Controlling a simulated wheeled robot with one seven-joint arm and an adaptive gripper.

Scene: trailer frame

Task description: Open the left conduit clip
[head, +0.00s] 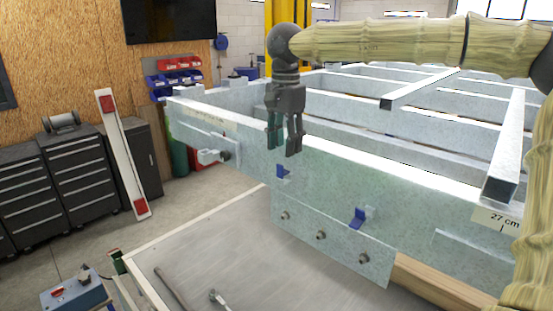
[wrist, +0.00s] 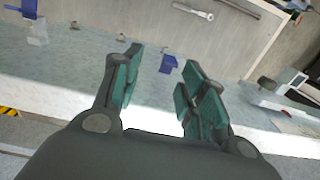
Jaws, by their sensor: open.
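The left conduit clip (head: 283,171) is a small blue tab with a pale bracket on the front face of the galvanized beam (head: 420,185). The left clip also shows in the wrist view (wrist: 168,63), between and beyond my fingertips. I cannot tell whether its latch is open or closed. A second blue clip (head: 357,217) sits farther right on the same face. My gripper (head: 284,150) points down, open and empty, above the left clip in the head view. Its green-padded fingers (wrist: 163,62) appear apart from the clip in the wrist view.
A bolted plate (head: 340,247) hangs below the clips. A hitch-like fitting (head: 212,155) projects at the beam's left. A workbench (head: 215,250) with a rod and a wrench (head: 218,298) lies below. Cross members (head: 380,145) fill the frame behind the beam.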

